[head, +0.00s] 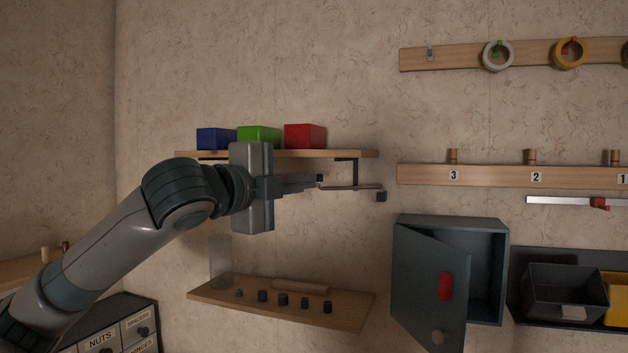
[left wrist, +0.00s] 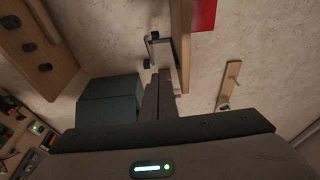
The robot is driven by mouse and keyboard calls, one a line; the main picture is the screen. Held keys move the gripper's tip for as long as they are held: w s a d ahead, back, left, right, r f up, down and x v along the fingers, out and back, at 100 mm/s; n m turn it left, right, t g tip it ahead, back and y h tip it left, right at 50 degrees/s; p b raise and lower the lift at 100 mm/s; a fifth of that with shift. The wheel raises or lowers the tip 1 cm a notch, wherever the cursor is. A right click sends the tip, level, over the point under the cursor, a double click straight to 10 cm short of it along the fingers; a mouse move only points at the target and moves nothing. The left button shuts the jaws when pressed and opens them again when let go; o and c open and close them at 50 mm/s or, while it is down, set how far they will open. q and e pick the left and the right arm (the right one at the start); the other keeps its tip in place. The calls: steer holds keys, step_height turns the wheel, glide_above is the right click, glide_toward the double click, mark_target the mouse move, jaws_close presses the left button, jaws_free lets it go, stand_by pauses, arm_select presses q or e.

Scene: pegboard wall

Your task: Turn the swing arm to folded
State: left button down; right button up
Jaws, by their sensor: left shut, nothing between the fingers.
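The swing arm (head: 352,188) is a thin bar under the right end of the wooden shelf, with a dark knob (head: 381,196) at its right end. It reaches to the right from near my fingertips. In the left wrist view the swing arm (left wrist: 160,50) shows just beyond my fingers, beside the shelf edge. My left gripper (head: 319,181) is shut and empty, its fingertips close to the left end of the bar; I cannot tell whether they touch it. The left gripper's fingers (left wrist: 161,80) also show shut in the wrist view. My right gripper is not in view.
Above is the shelf (head: 362,153) with blue (head: 216,139), green (head: 258,138) and red (head: 305,136) boxes. A lower ledge (head: 345,316) holds several dark knobs. A grey cabinet (head: 488,270) with its door ajar stands lower right. Bare wall lies between.

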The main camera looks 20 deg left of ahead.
arm_select(q)
steer(key=w+p, duration=0.6)
steer(key=w, duration=0.5)
steer(key=shift+w+a, duration=0.25)
steer(key=shift+a, duration=0.05)
steer(key=shift+d+f, duration=0.1)
